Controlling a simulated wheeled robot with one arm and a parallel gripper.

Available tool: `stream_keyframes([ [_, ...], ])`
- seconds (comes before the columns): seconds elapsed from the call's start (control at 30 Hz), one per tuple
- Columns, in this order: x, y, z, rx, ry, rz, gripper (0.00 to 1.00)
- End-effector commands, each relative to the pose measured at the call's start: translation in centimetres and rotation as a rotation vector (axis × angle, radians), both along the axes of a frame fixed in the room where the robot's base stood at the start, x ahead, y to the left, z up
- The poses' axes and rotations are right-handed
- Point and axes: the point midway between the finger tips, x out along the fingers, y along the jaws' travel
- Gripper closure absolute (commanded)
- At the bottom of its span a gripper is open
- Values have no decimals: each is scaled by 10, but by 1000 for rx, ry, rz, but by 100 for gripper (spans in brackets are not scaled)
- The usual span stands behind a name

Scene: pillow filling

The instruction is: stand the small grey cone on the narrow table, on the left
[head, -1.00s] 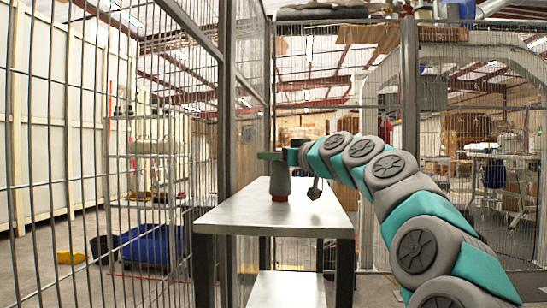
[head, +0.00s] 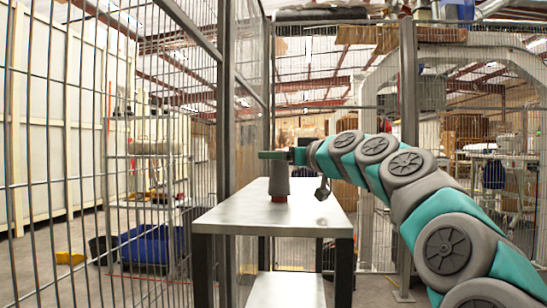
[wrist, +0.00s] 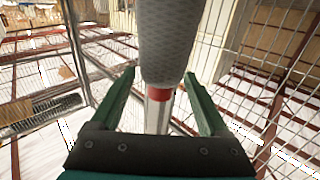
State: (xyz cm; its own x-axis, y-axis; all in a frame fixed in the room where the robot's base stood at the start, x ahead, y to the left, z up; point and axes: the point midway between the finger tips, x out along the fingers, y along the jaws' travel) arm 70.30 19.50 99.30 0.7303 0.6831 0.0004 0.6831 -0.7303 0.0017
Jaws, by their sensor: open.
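The small grey cone (head: 279,182), with a red lower end, stands upright on the narrow table (head: 245,216), around the middle of its width and toward the back. My gripper (head: 270,155) is level with the cone's top in the head view, reaching in from the right. In the wrist view, the grey cone (wrist: 166,40) and its red end show between my two teal fingers (wrist: 160,76). The fingers are apart, with a gap on each side of the cone.
A wire mesh fence (head: 246,120) with a dark post runs close along the table's left side. Behind the fence are a shelf rack (head: 150,165) and a blue bin (head: 150,245). The front of the tabletop is clear.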

Motion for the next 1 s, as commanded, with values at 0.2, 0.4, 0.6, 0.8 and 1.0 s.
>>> stream_keyframes([
  [0.2,-24,-24,1,4,1,-2,21],
  [0.4,-46,-44,1,4,-1,-2,21],
  [0.6,-62,-58,-1,1,2,-1,21],
  [0.8,-69,-65,-1,1,1,0,21],
  [1.0,-69,-65,-1,1,2,0,21],
])
